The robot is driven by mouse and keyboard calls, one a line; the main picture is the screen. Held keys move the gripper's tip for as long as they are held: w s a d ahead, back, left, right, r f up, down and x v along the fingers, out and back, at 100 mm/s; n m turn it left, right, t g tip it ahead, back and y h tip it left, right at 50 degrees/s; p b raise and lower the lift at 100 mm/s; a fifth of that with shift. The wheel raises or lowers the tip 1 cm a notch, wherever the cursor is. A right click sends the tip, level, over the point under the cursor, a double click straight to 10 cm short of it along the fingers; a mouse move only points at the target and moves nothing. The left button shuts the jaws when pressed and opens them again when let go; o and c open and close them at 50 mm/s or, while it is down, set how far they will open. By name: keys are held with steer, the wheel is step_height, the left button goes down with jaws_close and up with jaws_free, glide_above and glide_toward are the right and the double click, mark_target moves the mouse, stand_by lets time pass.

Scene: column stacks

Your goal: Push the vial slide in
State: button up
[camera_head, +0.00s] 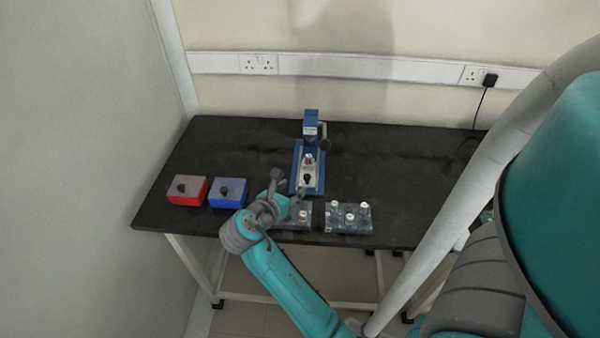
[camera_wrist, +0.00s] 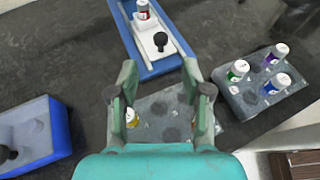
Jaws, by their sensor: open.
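The vial slide (camera_head: 308,171) is a pale plate with a black knob (camera_wrist: 160,40), lying in the blue base of a device (camera_head: 311,124) at the back middle of the table. A vial with a white cap and red label (camera_wrist: 143,9) stands on the slide, beyond the knob. In the wrist view the slide is at the top, ahead of my gripper. My gripper (camera_wrist: 163,88) is open, with nothing between its fingers. It hangs over a grey vial rack, short of the slide, and does not touch the knob.
The grey rack (camera_wrist: 160,105) below my gripper holds a yellow-labelled vial (camera_wrist: 131,118). A second rack (camera_head: 348,225) on the right holds several vials. A red box (camera_head: 187,198) and a blue box (camera_head: 228,201) with black knobs stand left. The table's right side is clear.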

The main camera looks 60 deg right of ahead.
mark_target(307, 177)
steer(key=x, duration=1)
steer(key=shift+f, duration=0.1)
jaws_close()
